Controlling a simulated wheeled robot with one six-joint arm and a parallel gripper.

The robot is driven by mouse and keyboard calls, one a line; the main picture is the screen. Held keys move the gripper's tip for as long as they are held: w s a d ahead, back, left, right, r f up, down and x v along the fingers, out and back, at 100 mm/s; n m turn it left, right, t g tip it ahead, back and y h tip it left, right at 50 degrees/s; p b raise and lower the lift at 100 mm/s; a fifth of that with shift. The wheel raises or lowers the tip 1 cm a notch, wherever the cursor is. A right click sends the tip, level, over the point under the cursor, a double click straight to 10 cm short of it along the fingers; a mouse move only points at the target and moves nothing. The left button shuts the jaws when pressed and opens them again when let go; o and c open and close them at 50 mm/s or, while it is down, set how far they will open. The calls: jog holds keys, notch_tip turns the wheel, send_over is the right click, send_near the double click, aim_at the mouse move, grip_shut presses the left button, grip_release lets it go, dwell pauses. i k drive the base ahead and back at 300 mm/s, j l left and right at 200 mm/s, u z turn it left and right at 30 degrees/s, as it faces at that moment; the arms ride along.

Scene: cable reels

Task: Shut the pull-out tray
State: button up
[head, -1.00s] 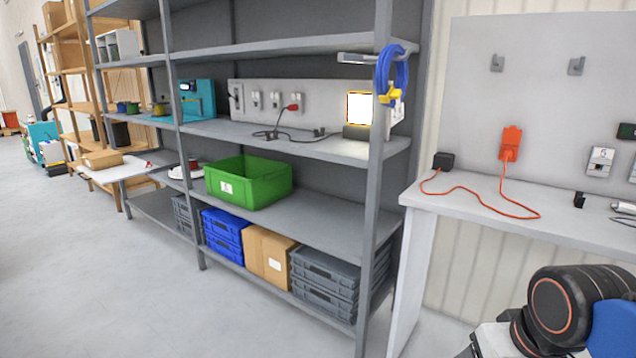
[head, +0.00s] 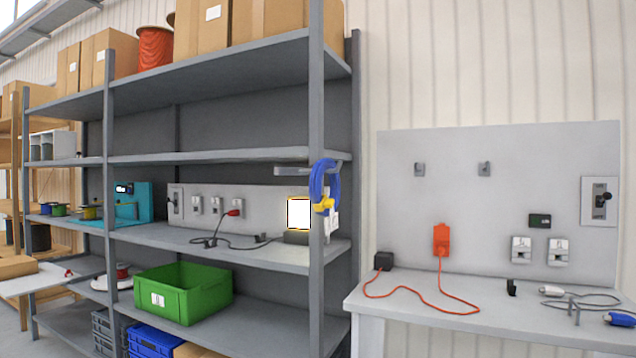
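A white pull-out tray (head: 42,280) sticks out from the lower left of the grey shelf unit, towards the aisle. The tray's left end is cut off by the picture edge. My gripper is not in view.
The grey shelf unit (head: 215,236) fills the left and middle. A blue cable coil (head: 323,186) hangs on the right post. A workbench (head: 440,304) stands at right.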

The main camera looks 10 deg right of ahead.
aim_at(50, 276)
jog(key=i+j+u, duration=1.1)
jog(key=i+u, duration=0.45)
jog(key=i, duration=1.65)
jog(key=i+j+z, duration=0.2)
jog(key=i, duration=0.35)
jog(key=i+z, duration=0.25)
jog(key=i, duration=0.3)
jog(key=i+j+z, duration=0.2)
jog(key=i+j, duration=0.15)
jog(key=i, duration=0.2)
jog(key=i+j+z, duration=0.25)
jog(key=i, duration=0.25)
jog(key=j, duration=0.1)
